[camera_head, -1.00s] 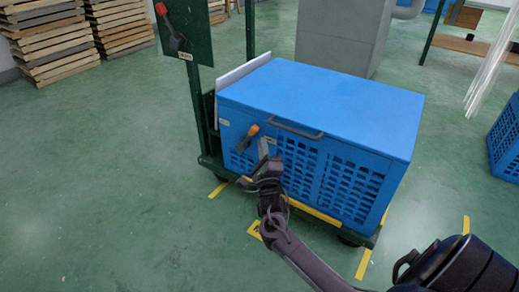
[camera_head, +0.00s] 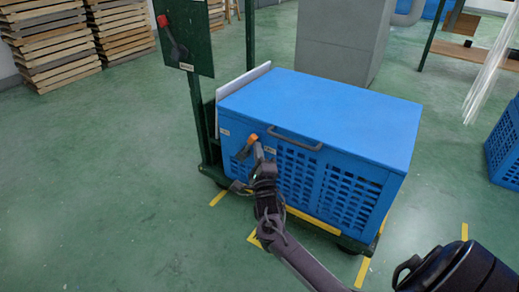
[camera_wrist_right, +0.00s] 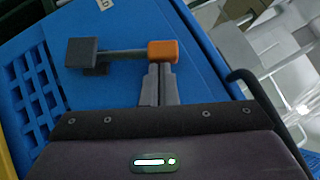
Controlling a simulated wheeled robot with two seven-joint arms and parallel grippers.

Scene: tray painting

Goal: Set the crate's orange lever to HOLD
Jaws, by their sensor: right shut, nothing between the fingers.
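The blue crate (camera_head: 330,105) stands on a green cart. Its lever has an orange knob (camera_head: 252,138) on a grey arm, on the left part of the crate's front. The knob leans up and right of the grey pivot. In the right wrist view the orange knob (camera_wrist_right: 162,51) and the grey pivot block (camera_wrist_right: 81,53) show clearly. My right gripper (camera_head: 259,150) is shut and empty, its fingertips (camera_wrist_right: 159,68) right at the knob; I cannot tell whether they touch. My left gripper is out of view.
Small labels (camera_head: 225,132) and (camera_head: 270,151) sit either side of the lever; their words are unreadable. A dark handle (camera_head: 295,138) is on the crate's front top edge. A green panel (camera_head: 187,40) with a red-tipped lever stands behind left. Floor at left is clear.

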